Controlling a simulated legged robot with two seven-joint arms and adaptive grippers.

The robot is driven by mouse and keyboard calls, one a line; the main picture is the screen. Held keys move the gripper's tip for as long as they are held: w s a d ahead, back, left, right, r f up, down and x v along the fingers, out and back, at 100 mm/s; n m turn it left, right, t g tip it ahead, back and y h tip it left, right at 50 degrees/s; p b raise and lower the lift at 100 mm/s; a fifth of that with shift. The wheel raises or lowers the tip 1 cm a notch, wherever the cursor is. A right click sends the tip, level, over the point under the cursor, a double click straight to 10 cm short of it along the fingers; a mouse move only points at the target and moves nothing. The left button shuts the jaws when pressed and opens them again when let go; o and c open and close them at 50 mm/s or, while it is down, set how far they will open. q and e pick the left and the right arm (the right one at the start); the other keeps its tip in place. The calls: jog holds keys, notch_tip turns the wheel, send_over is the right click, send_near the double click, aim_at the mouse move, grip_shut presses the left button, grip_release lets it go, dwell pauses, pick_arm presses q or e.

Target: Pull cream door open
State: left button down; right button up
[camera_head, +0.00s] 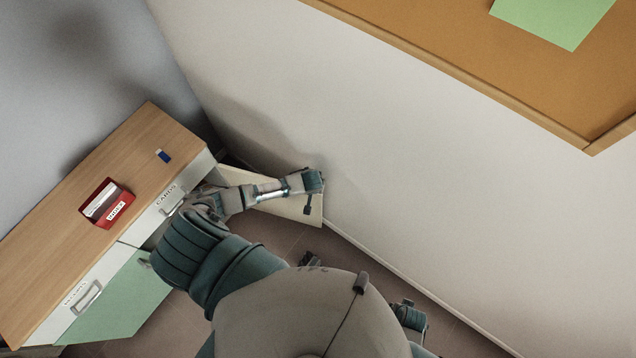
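The cream door (285,208) stands swung out from the right end of the cabinet, its free edge close to the pale wall. A small dark piece (308,205) shows against it near the free edge; I cannot tell if it is a handle or part of my gripper. My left arm reaches across in front of the door, hiding part of its face. My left gripper (313,181) is at the top of the door's free end. Its fingers are too small and covered to show whether they are open, shut or touching. My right gripper cannot be made out.
The wooden-topped cabinet (60,235) carries a red card box (122,212) and a small blue item (163,156). Below are labelled drawers with handles and a green door (125,300). The pale wall (420,180) bounds the right, with a cork board (480,45) on it.

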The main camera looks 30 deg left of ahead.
pick_arm(q)
jog(key=shift+w+a+f, duration=0.15)
jog(key=shift+a+f, duration=0.2)
jog(key=shift+a, duration=0.2)
pick_arm(e)
jog(key=shift+a+r, duration=0.45)
jog(key=shift+a, duration=0.1)
pick_arm(q)
jog(key=shift+d, duration=0.1)
jog(key=s+d+m+h+p, duration=0.1)
jog(key=s+d+m+p, duration=0.1)
jog(key=s+p, duration=0.4)
jog(key=s, duration=0.2)
jog(key=shift+s, duration=0.35)
pick_arm(e)
jog(key=s+d+f, duration=0.2)
jog(key=s+f, duration=0.9)
jog(key=shift+d+f+g, duration=0.2)
jog(key=shift+d+g, duration=0.15)
jog(key=shift+g, duration=0.05)
pick_arm(q)
jog(key=shift+r, duration=0.2)
pick_arm(e)
jog(key=shift+s, duration=0.25)
